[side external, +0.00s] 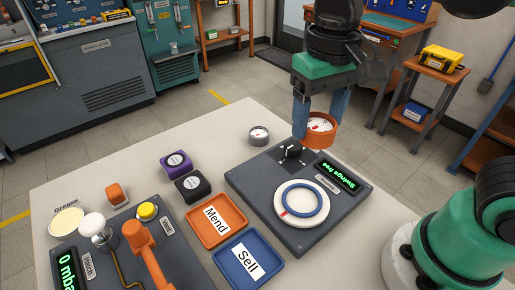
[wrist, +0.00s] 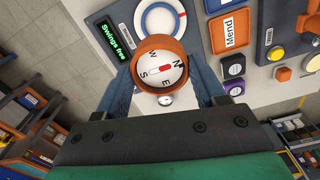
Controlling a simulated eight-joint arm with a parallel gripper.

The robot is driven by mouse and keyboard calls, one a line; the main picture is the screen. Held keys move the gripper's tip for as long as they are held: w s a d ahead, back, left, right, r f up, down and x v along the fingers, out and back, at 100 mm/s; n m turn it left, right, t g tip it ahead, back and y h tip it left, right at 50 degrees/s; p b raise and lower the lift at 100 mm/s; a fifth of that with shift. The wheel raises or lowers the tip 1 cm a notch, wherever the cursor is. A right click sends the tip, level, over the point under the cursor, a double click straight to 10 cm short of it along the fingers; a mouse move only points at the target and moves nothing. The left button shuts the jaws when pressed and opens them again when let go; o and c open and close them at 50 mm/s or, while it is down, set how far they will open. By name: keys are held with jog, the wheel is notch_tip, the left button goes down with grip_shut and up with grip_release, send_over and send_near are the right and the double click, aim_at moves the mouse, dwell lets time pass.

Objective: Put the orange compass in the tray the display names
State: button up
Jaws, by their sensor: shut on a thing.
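My gripper (side external: 320,118) is shut on the orange compass (side external: 322,131) and holds it in the air above the far side of the dark test unit. In the wrist view the compass (wrist: 161,70) sits between both fingers, its white dial with a red needle facing the camera. The unit's display (side external: 337,177) glows green and reads "Swings free", its end hard to read; it also shows in the wrist view (wrist: 114,39). The orange tray marked Mend (side external: 203,239) and the blue tray marked Sell (side external: 226,276) lie on the table, with no object visible in either.
Purple (side external: 176,163) and black (side external: 190,188) blocks stand beyond the trays. A second panel (side external: 195,263) is at left.

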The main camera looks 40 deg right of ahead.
notch_tip(320, 180, up, 15)
jog(key=shift+r, duration=0.2)
dwell(0.6)
send_over(247, 260)
notch_tip(247, 260, down, 28)
jog(key=shift+r, duration=0.2)
jog(key=shift+s+f, duration=0.1)
jog(key=shift+f, duration=2.35)
jog(key=shift+f, duration=0.15)
